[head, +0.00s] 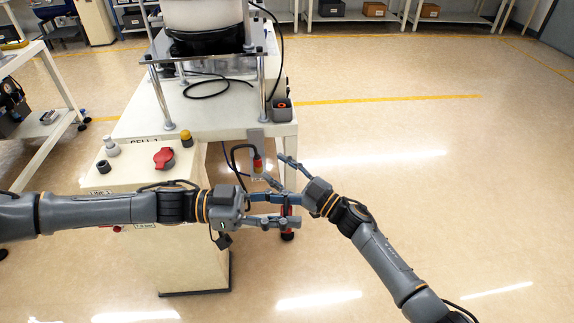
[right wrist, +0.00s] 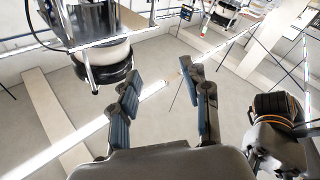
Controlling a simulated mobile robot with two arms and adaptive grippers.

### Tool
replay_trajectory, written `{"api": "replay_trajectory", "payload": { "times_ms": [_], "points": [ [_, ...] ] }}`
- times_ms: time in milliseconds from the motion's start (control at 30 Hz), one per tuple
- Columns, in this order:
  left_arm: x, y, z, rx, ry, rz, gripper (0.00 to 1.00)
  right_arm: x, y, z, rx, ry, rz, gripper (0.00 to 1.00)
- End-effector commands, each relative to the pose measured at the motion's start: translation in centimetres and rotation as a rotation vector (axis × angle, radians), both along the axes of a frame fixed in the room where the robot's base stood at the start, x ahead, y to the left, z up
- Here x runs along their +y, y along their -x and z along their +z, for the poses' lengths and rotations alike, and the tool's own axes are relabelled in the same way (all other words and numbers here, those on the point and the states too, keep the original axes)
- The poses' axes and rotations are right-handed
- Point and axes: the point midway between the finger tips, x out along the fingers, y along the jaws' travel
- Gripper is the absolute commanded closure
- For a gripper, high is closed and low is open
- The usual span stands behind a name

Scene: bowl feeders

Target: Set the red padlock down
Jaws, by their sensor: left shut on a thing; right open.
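My left gripper (head: 294,210) is shut on a red thing, which I take to be the red padlock (head: 288,211). The fingers hide much of it, and a dark end shows below them. It is held in front of the white cabinet's right side, over the floor. My right gripper (head: 266,178) is open just above and beside the left one. In the right wrist view its two fingers (right wrist: 160,92) stand wide apart with nothing between them.
The white cabinet (head: 125,180) has a red rotary knob (head: 163,157), a yellow-topped knob (head: 186,138) and dark and pale knobs on top. The bowl feeder (head: 203,25) stands behind. Floor at right is clear.

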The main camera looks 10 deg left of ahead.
Motion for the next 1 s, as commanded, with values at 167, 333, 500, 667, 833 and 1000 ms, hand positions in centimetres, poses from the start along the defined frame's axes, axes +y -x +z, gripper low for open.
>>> {"api": "replay_trajectory", "payload": {
  "times_ms": [167,333,500,667,833,1000],
  "points": [
    [0.0,0.0,0.0,0.0,0.0,0.0,0.95,4.9,3.3,9.4,-0.22,0.045,0.268,0.53],
    [0.0,0.0,0.0,0.0,0.001,0.0,0.95,8.7,9.7,16.2,-0.441,0.203,0.591,0.53],
    [0.0,0.0,0.0,0.0,0.0,0.0,0.95,9.7,16.1,18.7,-0.618,0.506,0.894,0.53],
    [0.0,0.0,0.0,0.0,0.0,0.0,0.95,7.6,19.3,18.4,-0.718,0.898,1.087,0.53],
    [0.0,0.0,0.0,0.0,0.0,0.0,0.95,3.1,19.5,17.9,-0.738,1.342,1.182,0.53],
    [0.0,0.0,0.0,0.0,0.0,0.0,0.95,-1.4,18.6,18.2,-0.697,1.667,1.202,0.53]
  ]
}}
